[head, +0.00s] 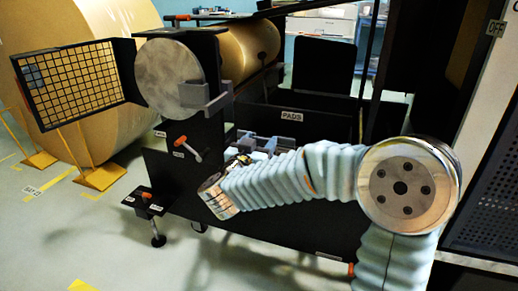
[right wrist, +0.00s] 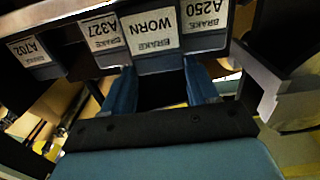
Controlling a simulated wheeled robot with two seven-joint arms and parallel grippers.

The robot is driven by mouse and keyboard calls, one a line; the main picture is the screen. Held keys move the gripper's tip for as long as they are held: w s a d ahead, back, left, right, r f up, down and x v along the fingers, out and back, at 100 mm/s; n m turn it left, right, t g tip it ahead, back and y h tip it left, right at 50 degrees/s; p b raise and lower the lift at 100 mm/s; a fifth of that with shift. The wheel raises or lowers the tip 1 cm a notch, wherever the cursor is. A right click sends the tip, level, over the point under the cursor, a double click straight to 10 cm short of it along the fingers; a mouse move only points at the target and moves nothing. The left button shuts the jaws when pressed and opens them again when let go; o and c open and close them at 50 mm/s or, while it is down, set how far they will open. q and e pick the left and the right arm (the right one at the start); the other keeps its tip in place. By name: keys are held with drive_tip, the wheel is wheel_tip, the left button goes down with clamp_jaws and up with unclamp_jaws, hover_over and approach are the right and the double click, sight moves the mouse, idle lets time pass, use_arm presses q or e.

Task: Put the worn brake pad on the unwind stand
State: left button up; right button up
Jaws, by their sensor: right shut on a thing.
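The worn brake pad (right wrist: 153,30), with a white label reading WORN upside down, is in the right wrist view. My right gripper (right wrist: 160,72) has its two blue fingers on either side of it and is shut on it. The pad sits in line with other labelled pads; I cannot tell if it is lifted. In the head view my right gripper (head: 238,163) is small and partly hidden near the PADS tray (head: 292,116). The black unwind stand (head: 200,55) carries a shiny brake disc (head: 165,75) with a grey caliper (head: 212,97) at its right. My left gripper is not in view.
Brake pads A327 (right wrist: 101,34) and A702 (right wrist: 35,50) lie left of the worn pad, A250 (right wrist: 204,15) right. A brown paper roll (head: 245,50) is behind the disc. A gridded panel (head: 75,82) stands left. An orange-handled crank (head: 185,145) sticks out below the disc.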

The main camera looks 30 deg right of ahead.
drive_tip(key=shift+f, duration=0.15)
drive_tip(key=o, duration=1.1)
drive_tip(key=shift+a+r, duration=0.1)
drive_tip(key=shift+r, duration=0.1)
drive_tip(key=p+v, duration=0.1)
drive_tip(key=v, duration=1.1)
drive_tip(key=shift+w+f, duration=0.1)
drive_tip(key=shift+f, duration=0.05)
